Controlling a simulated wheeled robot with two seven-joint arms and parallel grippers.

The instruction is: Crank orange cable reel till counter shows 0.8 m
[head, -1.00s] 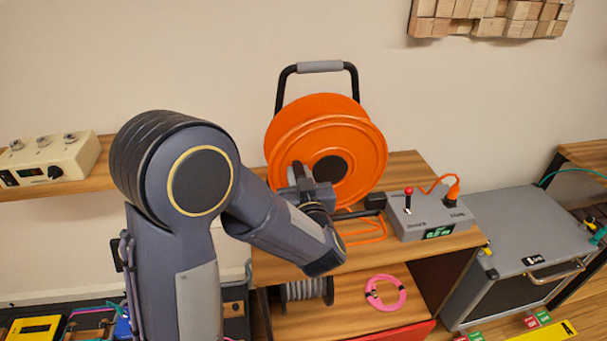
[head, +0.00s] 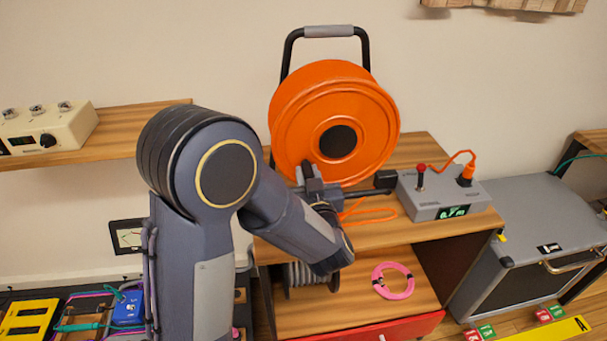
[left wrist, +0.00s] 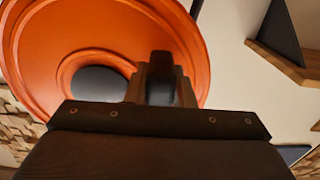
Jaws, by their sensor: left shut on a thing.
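The orange cable reel (head: 290,115) stands on the wooden shelf in a black frame with a grey-topped handle. Its dark hub (head: 338,141) faces me. My left gripper (head: 311,178) is at the lower left of the reel's face, below the hub, shut on the crank handle, which the jaws mostly hide. In the left wrist view the gripper (left wrist: 160,82) is in front of the orange disc, beside the dark hub. The grey counter box (head: 425,200) is right of the reel. Its green display (head: 453,212) is blurred and seems to read 0.7 m. My right gripper is out of view.
Orange cable (head: 370,215) lies on the shelf before the reel. A pink cable coil (head: 393,281) lies on the lower shelf. A grey case (head: 535,245) stands at right.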

